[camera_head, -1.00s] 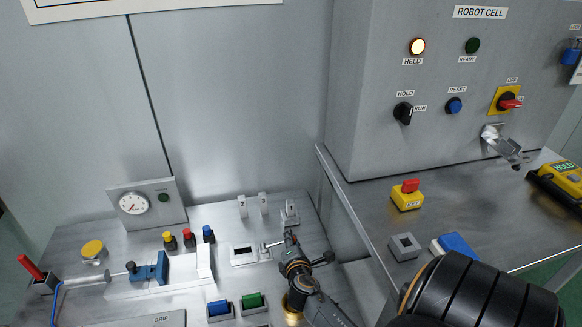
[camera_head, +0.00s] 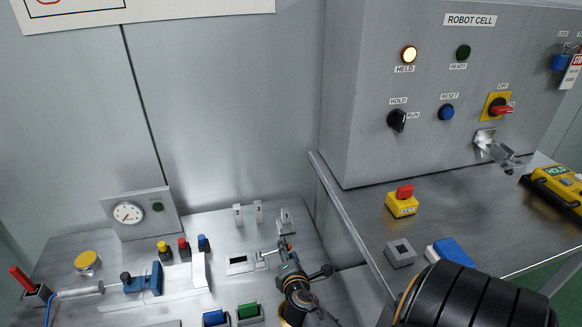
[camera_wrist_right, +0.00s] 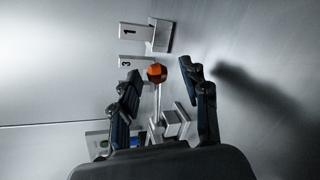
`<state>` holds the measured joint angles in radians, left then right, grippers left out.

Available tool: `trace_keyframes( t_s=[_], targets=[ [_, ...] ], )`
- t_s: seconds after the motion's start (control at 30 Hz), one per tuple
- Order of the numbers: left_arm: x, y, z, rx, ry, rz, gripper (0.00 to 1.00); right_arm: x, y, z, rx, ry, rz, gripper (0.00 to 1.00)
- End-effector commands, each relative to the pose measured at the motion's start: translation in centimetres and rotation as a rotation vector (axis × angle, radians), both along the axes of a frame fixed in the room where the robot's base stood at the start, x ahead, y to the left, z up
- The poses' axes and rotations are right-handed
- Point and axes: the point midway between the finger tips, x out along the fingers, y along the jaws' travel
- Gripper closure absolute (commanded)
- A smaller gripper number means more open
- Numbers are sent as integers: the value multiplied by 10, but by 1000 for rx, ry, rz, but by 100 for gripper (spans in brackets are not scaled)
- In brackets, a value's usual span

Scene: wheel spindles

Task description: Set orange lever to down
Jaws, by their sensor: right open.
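The orange lever's round knob (camera_wrist_right: 157,72) shows in the right wrist view on a thin metal stem that rises from a grey block. My right gripper (camera_wrist_right: 162,78) is open, with one dark finger on each side of the knob. I see a gap between the knob and each finger. In the head view my right gripper (camera_head: 274,250) is over the bench panel, just in front of the rightmost small bracket. The lever is mostly hidden there by the gripper. My left gripper is not in view.
Yellow, red and blue buttons (camera_head: 184,248) and a blue clamp (camera_head: 145,280) are farther left. Blue and green rockers (camera_head: 231,314) lie near my right arm. The control cabinet (camera_head: 350,150) rises at the right.

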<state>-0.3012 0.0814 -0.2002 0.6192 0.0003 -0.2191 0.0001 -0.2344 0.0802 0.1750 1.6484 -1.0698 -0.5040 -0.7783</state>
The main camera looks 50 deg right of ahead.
Motion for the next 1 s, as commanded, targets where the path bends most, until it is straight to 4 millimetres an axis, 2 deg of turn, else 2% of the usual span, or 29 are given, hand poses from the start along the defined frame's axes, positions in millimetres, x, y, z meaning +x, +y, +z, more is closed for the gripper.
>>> trace_keyframes(
  t_s=[0.2, 0.43, 0.6, 1.0],
  targets=[
    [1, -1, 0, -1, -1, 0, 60, -38, 29, 13, 3, 3, 0, 54],
    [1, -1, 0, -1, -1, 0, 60, -67, 52, 24, 3, 4, 1, 54],
    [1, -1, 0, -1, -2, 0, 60, -76, 59, 29, 2, 3, 0, 54],
    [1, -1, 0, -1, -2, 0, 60, -76, 59, 29, 2, 2, 1, 54]
  ],
)
